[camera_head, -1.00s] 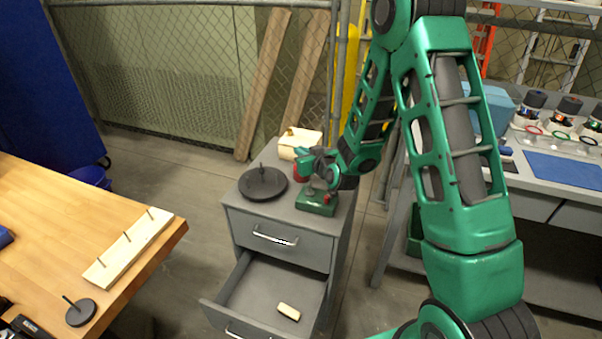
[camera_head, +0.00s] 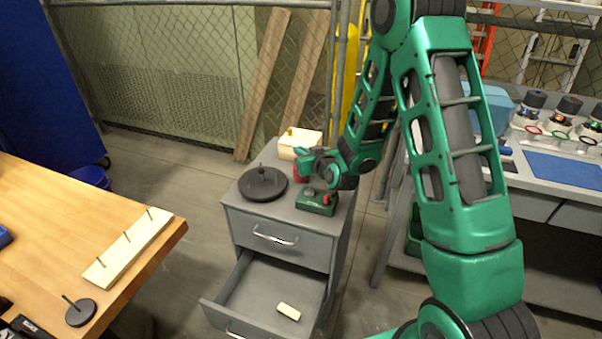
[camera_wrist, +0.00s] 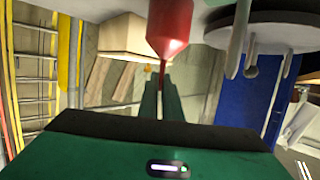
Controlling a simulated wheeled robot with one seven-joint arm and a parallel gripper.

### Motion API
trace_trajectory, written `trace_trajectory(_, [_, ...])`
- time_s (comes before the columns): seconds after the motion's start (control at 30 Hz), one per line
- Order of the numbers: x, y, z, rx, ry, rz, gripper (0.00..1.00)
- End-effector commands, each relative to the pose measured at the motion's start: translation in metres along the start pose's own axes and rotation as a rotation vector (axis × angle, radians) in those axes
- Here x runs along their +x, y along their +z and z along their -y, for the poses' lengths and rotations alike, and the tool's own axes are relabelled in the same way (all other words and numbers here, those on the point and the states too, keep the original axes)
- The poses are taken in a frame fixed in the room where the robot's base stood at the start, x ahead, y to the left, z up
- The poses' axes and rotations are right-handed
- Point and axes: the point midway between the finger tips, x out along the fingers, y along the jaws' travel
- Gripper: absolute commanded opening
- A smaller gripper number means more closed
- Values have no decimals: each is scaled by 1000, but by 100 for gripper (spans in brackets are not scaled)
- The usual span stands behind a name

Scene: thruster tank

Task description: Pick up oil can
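The oil can (camera_head: 299,172) is red and stands on the grey drawer cabinet (camera_head: 228,202), partly hidden by my gripper in the head view. In the wrist view, which looks upside down, the oil can (camera_wrist: 170,25) shows a red body narrowing to a thin spout. My gripper (camera_head: 303,156) reaches over the cabinet from the right, at the can's upper part. In the wrist view its two green fingers (camera_wrist: 160,98) are close together, with the thin spout between them. They appear shut on the spout; the exact contact is too small to see.
A green device (camera_head: 316,204) stands just in front of the can. A dark round weight stand (camera_head: 262,186) is at its left and a cream box (camera_head: 298,143) behind. An open drawer (camera_head: 250,290) holds a small cream block (camera_head: 289,312). A wooden table (camera_head: 60,220) is at left.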

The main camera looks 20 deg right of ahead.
Motion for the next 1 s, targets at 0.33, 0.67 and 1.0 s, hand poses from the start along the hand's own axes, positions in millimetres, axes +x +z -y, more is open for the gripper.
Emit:
trace_trajectory(0.33, [0, -1, 0, 0, 0, -1, 0])
trace_trajectory(0.67, [-7, -25, 0, -1, -1, -5, 0])
trace_trajectory(1.0, [-19, -64, 45, -4, -9, -3, 0])
